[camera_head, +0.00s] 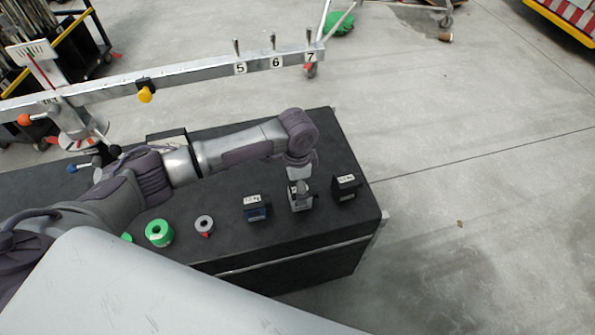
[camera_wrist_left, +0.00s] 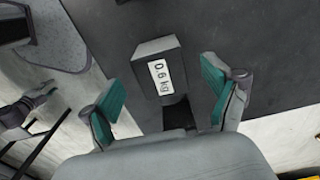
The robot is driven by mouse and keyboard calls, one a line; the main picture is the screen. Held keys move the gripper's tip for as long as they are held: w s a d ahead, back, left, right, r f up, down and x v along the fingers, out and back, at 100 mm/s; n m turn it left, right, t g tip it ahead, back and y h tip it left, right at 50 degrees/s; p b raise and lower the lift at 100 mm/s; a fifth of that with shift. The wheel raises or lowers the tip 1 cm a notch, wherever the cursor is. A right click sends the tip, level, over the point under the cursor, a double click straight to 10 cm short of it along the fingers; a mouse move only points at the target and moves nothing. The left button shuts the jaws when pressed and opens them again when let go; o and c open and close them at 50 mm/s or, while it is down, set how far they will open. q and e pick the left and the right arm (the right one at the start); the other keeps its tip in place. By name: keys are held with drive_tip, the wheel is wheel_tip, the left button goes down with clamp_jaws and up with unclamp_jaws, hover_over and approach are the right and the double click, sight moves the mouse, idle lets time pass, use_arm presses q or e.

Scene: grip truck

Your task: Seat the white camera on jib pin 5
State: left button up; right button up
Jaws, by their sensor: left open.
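My left gripper (camera_head: 300,203) is over the table's right part, pointing down between a blue block and a black block. In the left wrist view its jaws (camera_wrist_left: 160,84) are open, one finger on each side of a grey box (camera_wrist_left: 146,50) labelled 0.6 kg. The fingers stand apart from the box. I cannot tell whether this box is the white camera; in the head view the gripper largely covers that spot. Jib pin 5 (camera_head: 237,47) stands empty and upright on the grey jib beam (camera_head: 190,76). My right gripper is not in view.
On the black table (camera_head: 290,237) are a blue block (camera_head: 257,212), a black block (camera_head: 346,186), a grey roll (camera_head: 204,223) and a green roll (camera_head: 159,233). Pins 6 (camera_head: 273,42) and 7 (camera_head: 308,36) stand empty.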

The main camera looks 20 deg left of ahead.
use_arm(q)
wheel_tip(320, 180, down, 4)
drive_tip(key=shift+f, duration=0.7)
drive_tip(key=shift+c, duration=0.5)
clamp_jaws()
drive_tip(key=c, duration=0.6)
unclamp_jaws()
drive_tip(key=c, duration=0.3)
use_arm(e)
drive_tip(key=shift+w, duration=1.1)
use_arm(q)
drive_tip(key=shift+c, duration=0.2)
drive_tip(key=shift+w+r+p, duration=0.1)
drive_tip(key=shift+r+p, duration=1.2)
drive_tip(key=shift+r, duration=0.1)
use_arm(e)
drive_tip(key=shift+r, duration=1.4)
